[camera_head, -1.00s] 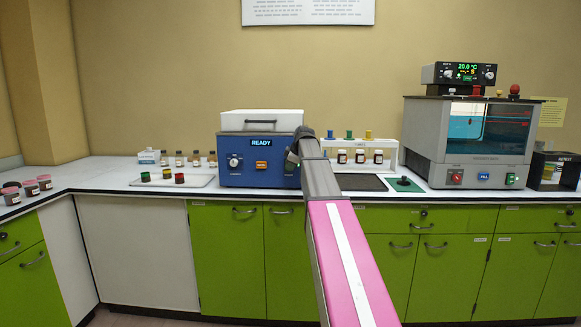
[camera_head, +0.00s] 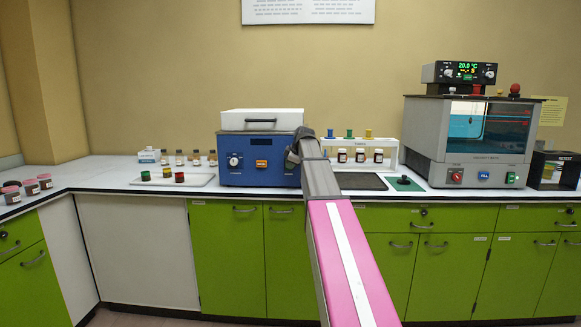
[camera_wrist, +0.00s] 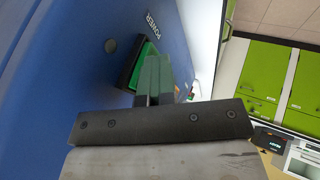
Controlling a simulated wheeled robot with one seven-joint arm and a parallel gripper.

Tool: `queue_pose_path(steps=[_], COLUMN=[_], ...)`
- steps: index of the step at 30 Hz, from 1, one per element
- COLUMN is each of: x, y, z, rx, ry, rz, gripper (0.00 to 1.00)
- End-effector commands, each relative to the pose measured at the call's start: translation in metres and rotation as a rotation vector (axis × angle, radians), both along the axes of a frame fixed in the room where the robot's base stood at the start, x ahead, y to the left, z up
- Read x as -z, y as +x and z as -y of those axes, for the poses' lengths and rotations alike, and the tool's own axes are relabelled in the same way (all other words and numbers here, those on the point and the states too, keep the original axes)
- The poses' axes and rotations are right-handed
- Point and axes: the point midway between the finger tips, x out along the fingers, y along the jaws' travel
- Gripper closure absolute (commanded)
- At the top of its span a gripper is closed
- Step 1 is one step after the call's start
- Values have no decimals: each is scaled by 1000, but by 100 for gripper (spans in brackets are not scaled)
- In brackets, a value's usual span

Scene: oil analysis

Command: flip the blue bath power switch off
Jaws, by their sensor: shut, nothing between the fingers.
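The blue bath (camera_head: 262,170) is a blue box with a white lid, standing on the counter left of my arm.
A tray with small lidded jars (camera_head: 172,181) lies left of the bath. A white rack (camera_head: 388,145) with bottles stands to the right, then a green pad (camera_head: 404,184) and a large grey glass-fronted bath (camera_head: 440,155). A white sign hangs on the wall.

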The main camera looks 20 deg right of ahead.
Motion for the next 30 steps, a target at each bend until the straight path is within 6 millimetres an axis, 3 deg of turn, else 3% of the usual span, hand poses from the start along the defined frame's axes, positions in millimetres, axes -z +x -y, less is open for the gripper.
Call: queue_pose_path(steps=[8,20,23,29,30], x=[-13,-14,-15,-21,-30], y=[2,0,-8,-44,-46], z=[0,-1,-5,-16,-8], rx=[1,1,-1,-1,1], ry=[-1,-1,-1,-1,0], rz=[6,7,6,3,4], gripper=[100,100,100,100,100])
